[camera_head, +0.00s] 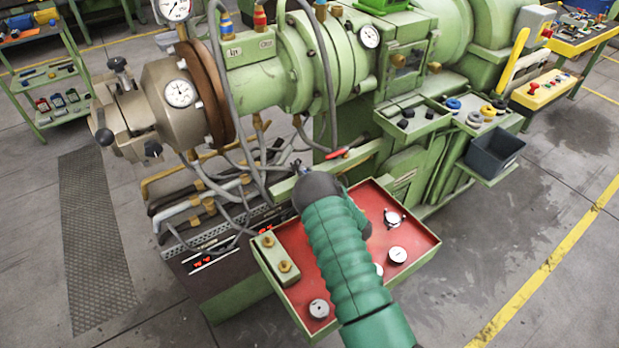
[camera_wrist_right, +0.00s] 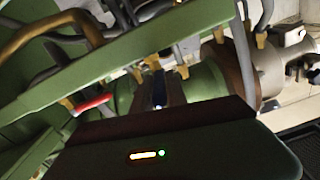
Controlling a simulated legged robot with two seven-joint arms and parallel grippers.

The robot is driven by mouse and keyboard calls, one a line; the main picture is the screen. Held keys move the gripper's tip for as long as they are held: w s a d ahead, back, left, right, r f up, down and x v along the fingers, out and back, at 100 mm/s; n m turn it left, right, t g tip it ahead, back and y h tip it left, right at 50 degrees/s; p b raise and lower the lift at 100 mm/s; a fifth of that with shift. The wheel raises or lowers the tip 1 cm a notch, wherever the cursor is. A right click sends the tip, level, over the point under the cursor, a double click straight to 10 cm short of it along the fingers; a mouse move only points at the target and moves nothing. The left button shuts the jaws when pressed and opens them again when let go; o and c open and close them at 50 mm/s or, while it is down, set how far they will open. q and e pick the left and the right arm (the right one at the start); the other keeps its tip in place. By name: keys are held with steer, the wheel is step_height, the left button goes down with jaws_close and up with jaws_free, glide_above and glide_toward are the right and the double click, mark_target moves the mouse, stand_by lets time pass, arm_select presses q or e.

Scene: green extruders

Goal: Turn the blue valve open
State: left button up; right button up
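My right arm reaches across the red-topped tray to the green machine in the head view. Its gripper (camera_head: 299,170) is at the pipes behind the tray's far edge, mostly hidden by my dark wrist. In the right wrist view, a narrow dark-blue piece (camera_wrist_right: 159,90), which looks like the blue valve's handle, stands straight ahead of the gripper body. I cannot tell whether the fingers touch it or how far apart they are. In the head view, the valve is too small and covered to make out clearly. My left gripper is not in view.
A red lever (camera_head: 347,152) sits close to the right of my wrist, and also shows in the right wrist view (camera_wrist_right: 92,104). Grey hoses (camera_head: 228,185) hang to the left. The red tray (camera_head: 418,240) holds gauges and a fitting block (camera_head: 279,258). Open floor lies at the right.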

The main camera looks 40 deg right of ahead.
steer(key=o, duration=0.4)
steer(key=shift+w+d+f, duration=0.15)
steer(key=shift+w+f, duration=0.05)
steer(key=shift+f, duration=0.05)
steer(key=shift+c, duration=0.2)
steer(key=shift+s, duration=0.15)
steer(key=shift+s, duration=0.3)
steer(key=s+a, duration=0.2)
steer(key=s, duration=1.4)
steer(key=shift+a+b, duration=0.3)
steer(key=shift+w, duration=0.15)
